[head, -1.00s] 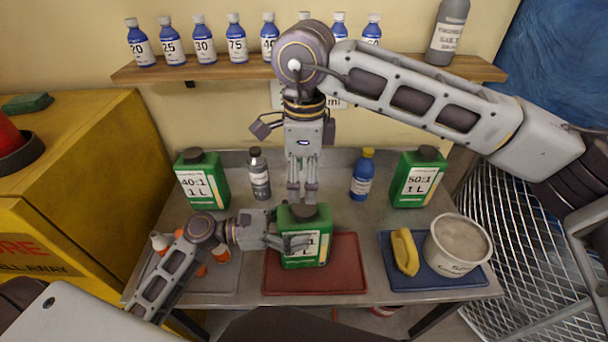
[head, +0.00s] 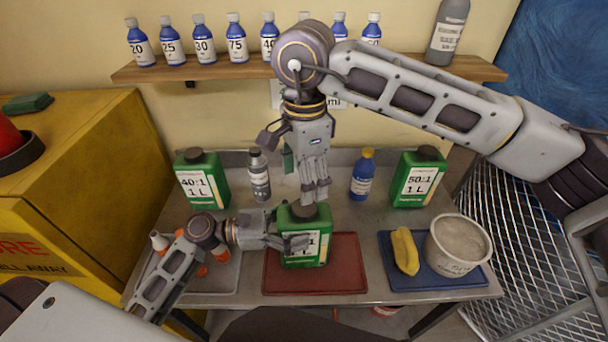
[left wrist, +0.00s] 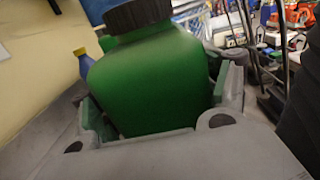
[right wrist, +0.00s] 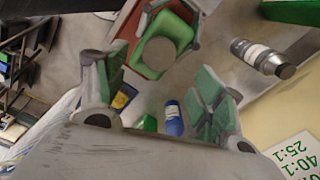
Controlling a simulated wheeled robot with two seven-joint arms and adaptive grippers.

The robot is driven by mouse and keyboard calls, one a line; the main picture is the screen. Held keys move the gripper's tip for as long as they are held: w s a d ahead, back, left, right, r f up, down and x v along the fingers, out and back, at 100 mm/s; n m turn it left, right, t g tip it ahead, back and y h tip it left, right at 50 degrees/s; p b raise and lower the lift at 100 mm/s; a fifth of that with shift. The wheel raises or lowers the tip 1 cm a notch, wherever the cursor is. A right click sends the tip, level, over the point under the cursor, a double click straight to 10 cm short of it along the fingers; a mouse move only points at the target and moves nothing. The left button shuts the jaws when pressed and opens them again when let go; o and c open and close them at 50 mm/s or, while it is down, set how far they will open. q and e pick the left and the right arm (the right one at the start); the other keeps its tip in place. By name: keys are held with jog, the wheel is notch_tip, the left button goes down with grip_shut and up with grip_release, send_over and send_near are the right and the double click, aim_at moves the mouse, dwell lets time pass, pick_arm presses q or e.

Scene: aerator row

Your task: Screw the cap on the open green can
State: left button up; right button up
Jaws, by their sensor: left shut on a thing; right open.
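The green can (head: 312,258) stands upright at the back of the red tray, its label partly covered by my left fingers. A dark round cap (head: 304,212) sits on its neck. The cap (left wrist: 138,14) shows ribbed and black in the left wrist view; I cannot tell how tight it is. My left gripper (head: 284,241) is shut around the can's body from the left. My right gripper (head: 315,194) points down just above the cap, open and empty. In the right wrist view the cap (right wrist: 158,58) shows beyond the spread fingers, not between the pads.
Capped green cans stand at the back left (head: 203,185) and back right (head: 418,182). A grey bottle (head: 259,178) and a blue bottle (head: 362,178) stand behind the held can. A blue tray (head: 440,278) at right carries a white tub (head: 458,250) and a yellow object (head: 404,250).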

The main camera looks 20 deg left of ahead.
aim_at(304, 207)
jog(key=shift+f, duration=0.2)
jog(key=shift+f, duration=3.8)
jog(key=shift+c, duration=0.4)
jog(key=c, duration=1)
jog(key=shift+c, duration=0.2)
jog(key=shift+m, duration=0.3)
